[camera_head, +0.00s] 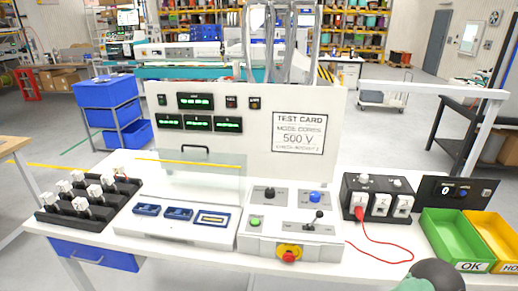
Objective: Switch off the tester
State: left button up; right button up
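The tester (335,160) is a white upright panel on a white table, with several black displays (196,102) showing lit green characters. A card (299,133) on it reads TEST CARD and 500 V. In front is a grey control box with a black knob (269,192), a blue button (314,197), a green button (255,221), a black-knobbed lever (318,215) and a red knob on a yellow base (289,254). A dark rounded part with green, probably my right arm, shows at the bottom right. Neither gripper's fingers show.
A clear guard (200,172) stands over blue fixtures (178,213). A black rack (78,220) stands at left. A black socket box (378,182) with a red cable (383,246) stands at right, beside green (441,238) and yellow (492,230) bins. Bare tabletop lies near the cable.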

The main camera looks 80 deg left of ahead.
aim_at(319, 215)
jog(key=u, duration=2.5)
